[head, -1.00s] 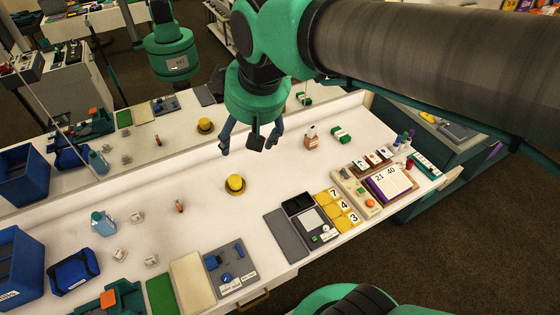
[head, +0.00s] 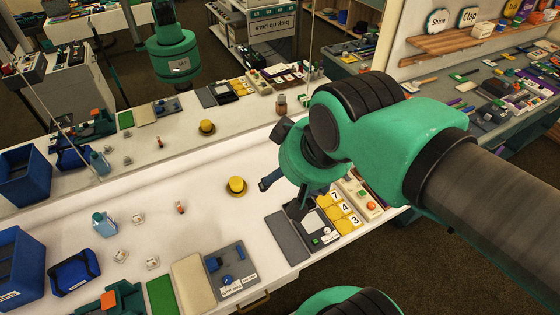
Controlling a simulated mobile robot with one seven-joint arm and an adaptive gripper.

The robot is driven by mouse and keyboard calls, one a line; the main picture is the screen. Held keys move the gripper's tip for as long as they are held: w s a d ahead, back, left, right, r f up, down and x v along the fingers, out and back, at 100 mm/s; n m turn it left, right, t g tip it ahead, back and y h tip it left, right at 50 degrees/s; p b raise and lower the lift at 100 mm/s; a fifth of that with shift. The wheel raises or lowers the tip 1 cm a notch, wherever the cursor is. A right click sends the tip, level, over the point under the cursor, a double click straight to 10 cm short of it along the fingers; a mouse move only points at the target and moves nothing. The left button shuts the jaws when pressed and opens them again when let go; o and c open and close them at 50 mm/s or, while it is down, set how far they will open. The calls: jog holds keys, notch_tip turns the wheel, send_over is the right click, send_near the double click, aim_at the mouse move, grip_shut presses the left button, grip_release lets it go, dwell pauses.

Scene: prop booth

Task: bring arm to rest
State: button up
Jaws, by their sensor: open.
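My gripper (head: 281,198) hangs at the end of my green and black arm, over the right half of the white counter (head: 150,213) in the head view. Its fingers are spread and nothing shows between them. It is right of the yellow hat-shaped item (head: 236,186) and, in the picture, just above the dark grey mat (head: 287,236). The height above the counter is hard to judge. My arm hides part of the counter's right end and the items there.
Yellow number cards (head: 338,211) and a small black tray lie close to my gripper. A grey board (head: 232,272), a blue bin (head: 18,262), a blue pouch (head: 73,271) and a spray bottle (head: 104,224) stand further left. A mirror behind reflects the counter. Open counter lies left of the hat.

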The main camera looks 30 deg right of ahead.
jog(key=shift+f+b, duration=1.9)
jog(key=shift+f, duration=0.05)
jog(key=shift+r, duration=0.1)
